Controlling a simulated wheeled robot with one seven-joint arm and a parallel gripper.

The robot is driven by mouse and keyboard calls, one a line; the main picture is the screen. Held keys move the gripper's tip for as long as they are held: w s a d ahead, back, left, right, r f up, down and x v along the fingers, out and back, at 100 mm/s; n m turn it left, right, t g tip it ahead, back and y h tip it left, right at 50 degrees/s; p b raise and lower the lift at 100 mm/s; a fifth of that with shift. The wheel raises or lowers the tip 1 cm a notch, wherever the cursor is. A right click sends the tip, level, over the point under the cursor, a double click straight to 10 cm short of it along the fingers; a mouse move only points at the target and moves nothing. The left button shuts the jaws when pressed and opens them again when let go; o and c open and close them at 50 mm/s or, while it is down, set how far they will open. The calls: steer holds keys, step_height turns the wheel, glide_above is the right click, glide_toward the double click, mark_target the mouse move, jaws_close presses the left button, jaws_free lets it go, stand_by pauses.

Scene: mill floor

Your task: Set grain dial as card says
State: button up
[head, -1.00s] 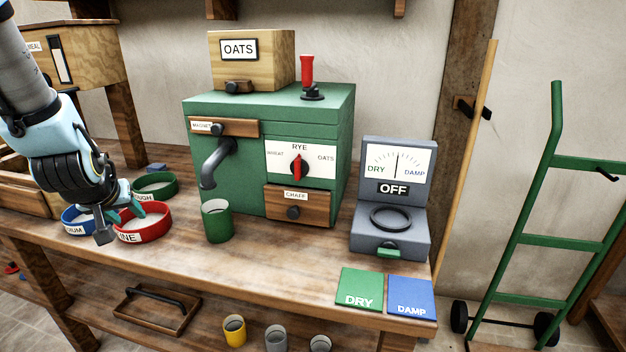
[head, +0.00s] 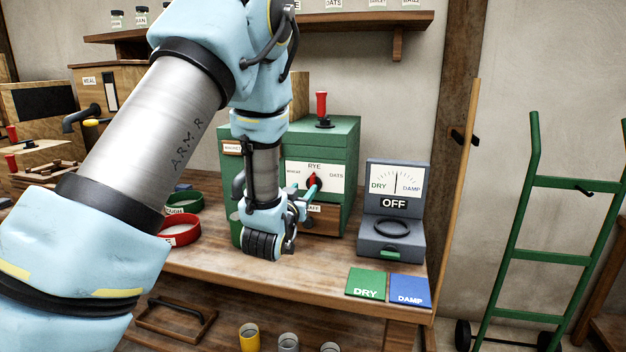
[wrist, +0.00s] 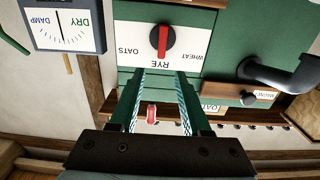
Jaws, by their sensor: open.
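The grain dial (head: 312,181) is a red pointer knob on a white plate marked WHEAT, RYE and OATS, on the front of the green mill (head: 340,140). The pointer is at RYE. In the wrist view the dial (wrist: 163,41) appears upside down, just beyond the fingertips. My gripper (head: 311,196) is open and empty in front of the plate, its fingers on either side of the view's middle (wrist: 161,76). I cannot tell whether a finger touches the knob. An OATS card (wrist: 209,107) shows partly in the wrist view; my arm hides it in the head view.
A grey moisture meter (head: 393,215) marked OFF stands right of the mill, with a green DRY card (head: 367,283) and a blue DAMP card (head: 409,290) before it. A red-handled lever (head: 322,108) tops the mill. Sieve rings (head: 183,230) lie left. A chaff drawer (head: 322,222) sits below the dial.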

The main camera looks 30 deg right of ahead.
mark_target(312, 178)
steer(key=p+x, duration=0.2)
steer(key=x, duration=0.5)
steer(key=shift+w+d, duration=0.15)
steer(key=shift+w, duration=0.25)
jaws_close()
